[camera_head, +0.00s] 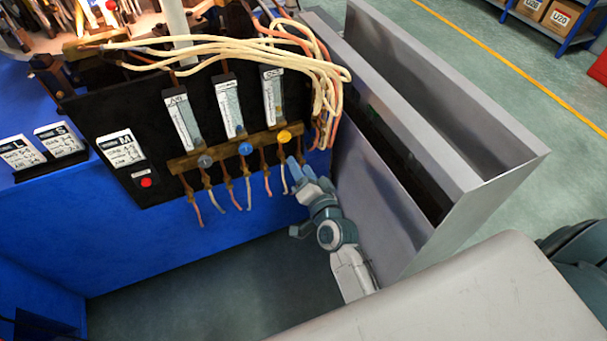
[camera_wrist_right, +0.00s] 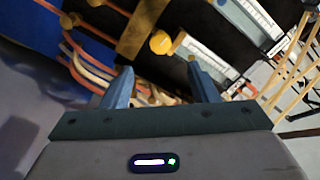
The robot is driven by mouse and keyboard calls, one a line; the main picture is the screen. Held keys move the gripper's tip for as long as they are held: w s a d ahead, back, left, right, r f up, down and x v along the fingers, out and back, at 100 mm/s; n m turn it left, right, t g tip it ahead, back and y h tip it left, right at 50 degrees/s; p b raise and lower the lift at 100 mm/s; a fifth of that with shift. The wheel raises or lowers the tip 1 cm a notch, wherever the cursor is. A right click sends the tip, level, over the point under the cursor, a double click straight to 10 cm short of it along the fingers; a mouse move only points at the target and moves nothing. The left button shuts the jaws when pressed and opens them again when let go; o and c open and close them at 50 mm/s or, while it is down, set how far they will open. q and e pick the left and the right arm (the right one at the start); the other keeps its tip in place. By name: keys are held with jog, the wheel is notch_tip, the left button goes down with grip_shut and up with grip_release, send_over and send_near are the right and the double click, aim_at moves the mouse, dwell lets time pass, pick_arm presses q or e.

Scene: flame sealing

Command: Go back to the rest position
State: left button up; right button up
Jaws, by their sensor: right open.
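My right gripper (camera_head: 301,173) is just in front of the black panel (camera_head: 85,115), to the right of the yellow knob (camera_head: 284,136). In the right wrist view its two blue-grey fingers stand apart, and no object shows held between them (camera_wrist_right: 162,85). The yellow knob also shows beyond the fingers in that view (camera_wrist_right: 160,42). My right arm reaches up from the lower right of the head view. My left gripper is not in view.
A brass bar (camera_head: 222,152) carries grey, blue (camera_head: 245,148) and yellow knobs, with hoses hanging below. Pale hoses (camera_head: 210,48) cross the panel top. A tall grey metal housing (camera_head: 385,175) stands close right of my right arm. Open floor (camera_head: 215,290) lies below.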

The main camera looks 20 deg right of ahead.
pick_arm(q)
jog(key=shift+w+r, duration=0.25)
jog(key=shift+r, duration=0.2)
pick_arm(e)
jog(key=shift+s, duration=0.5)
jog(key=s+d+f+n+g+p, duration=0.1)
jog(key=s+f+n+g, duration=0.4)
jog(key=f, duration=0.9)
jog(key=s+d+f+n+g+p, duration=0.1)
jog(key=s+f+g, duration=0.35)
jog(key=f, duration=1.05)
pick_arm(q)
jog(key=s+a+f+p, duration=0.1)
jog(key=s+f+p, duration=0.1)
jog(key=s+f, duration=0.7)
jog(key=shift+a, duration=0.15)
pick_arm(e)
jog(key=s+d+f+n+g, duration=0.1)
jog(key=s+d+f+g, duration=0.1)
jog(key=s+f, duration=0.3)
jog(key=s+d+f+n+g+h, duration=0.1)
jog(key=s+d+f, duration=0.3)
jog(key=s, duration=1)
jog(key=s+d+f+n+g, duration=0.2)
jog(key=s+d+f+g, duration=0.1)
jog(key=s+f, duration=0.5)
jog(key=shift+s+d+g, duration=0.2)
jog(key=shift+s+g, duration=0.35)
jog(key=shift+s, duration=0.3)
